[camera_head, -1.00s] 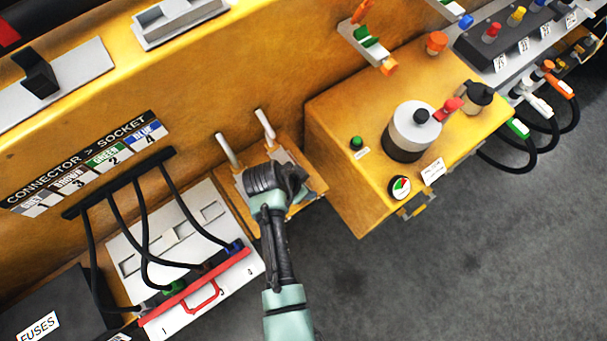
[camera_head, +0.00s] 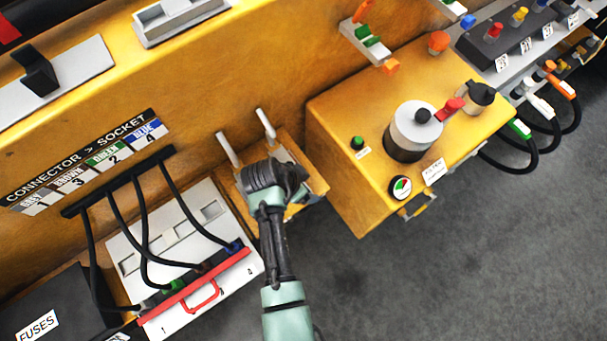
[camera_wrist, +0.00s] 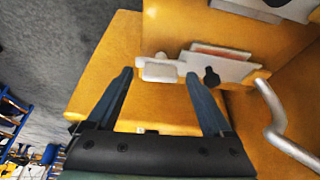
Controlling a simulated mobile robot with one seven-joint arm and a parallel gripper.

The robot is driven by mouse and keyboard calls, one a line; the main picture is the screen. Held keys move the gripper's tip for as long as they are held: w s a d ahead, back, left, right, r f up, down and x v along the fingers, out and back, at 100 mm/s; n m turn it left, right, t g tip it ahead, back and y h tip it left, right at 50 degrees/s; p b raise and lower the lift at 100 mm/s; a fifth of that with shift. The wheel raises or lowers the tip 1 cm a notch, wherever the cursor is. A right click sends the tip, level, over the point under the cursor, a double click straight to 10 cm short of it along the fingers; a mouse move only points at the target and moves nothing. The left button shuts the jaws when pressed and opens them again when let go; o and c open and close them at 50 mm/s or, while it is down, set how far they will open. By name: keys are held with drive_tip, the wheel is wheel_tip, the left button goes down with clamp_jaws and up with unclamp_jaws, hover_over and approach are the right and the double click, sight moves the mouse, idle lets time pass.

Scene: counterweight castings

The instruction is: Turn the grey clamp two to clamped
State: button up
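Two pale grey clamp levers stand on the yellow block beside my wrist in the head view: a left one (camera_head: 228,150) and a right one (camera_head: 266,126). No number shows on either, so I cannot tell which is clamp two. In the wrist view a bent grey lever (camera_wrist: 285,125) stands to the right, apart from my fingers. My gripper (camera_wrist: 160,75) is open, with dark blue fingers spread. A pale block (camera_wrist: 160,71) on a grey plate (camera_wrist: 224,68) appears between the fingertips; contact cannot be told. My wrist hides the fingertips in the head view.
A yellow box (camera_head: 345,195) with a grey-white cylinder (camera_head: 414,134) stands close to the right of my wrist. A white socket panel (camera_head: 190,230) with black cables and a red handle (camera_head: 203,296) lies to the left. The grey floor at lower right is clear.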

drive_tip(key=b+v, duration=0.1)
drive_tip(key=v, duration=1.2)
drive_tip(key=shift+f, duration=0.1)
drive_tip(key=w+r+n+t+y+b, duration=0.15)
drive_tip(key=w+r+t, duration=0.25)
drive_tip(key=w+r, duration=0.45)
drive_tip(key=w+r+n+t+y, duration=0.15)
drive_tip(key=w+r+t, duration=0.4)
drive_tip(key=r, duration=0.55)
wheel_tip(320, 180, up, 13)
drive_tip(key=w+n+t, duration=0.2)
drive_tip(key=t, duration=0.2)
drive_tip(key=s+d+r+n+t, duration=0.1)
drive_tip(key=s+r+t, duration=0.2)
drive_tip(key=r, duration=0.6)
drive_tip(key=s+d+r+n+t, duration=0.1)
drive_tip(key=s+r+t, duration=0.3)
drive_tip(key=r, duration=0.6)
drive_tip(key=s+d+r+n+t+b, duration=0.1)
drive_tip(key=s+d+r+n+t, duration=0.1)
drive_tip(key=s+r, duration=0.4)
wheel_tip(320, 180, up, 4)
drive_tip(key=shift+s+f+n+t, duration=0.1)
drive_tip(key=shift+s+n+t, duration=0.35)
drive_tip(key=shift+t, duration=0.6)
drive_tip(key=shift+d, duration=0.15)
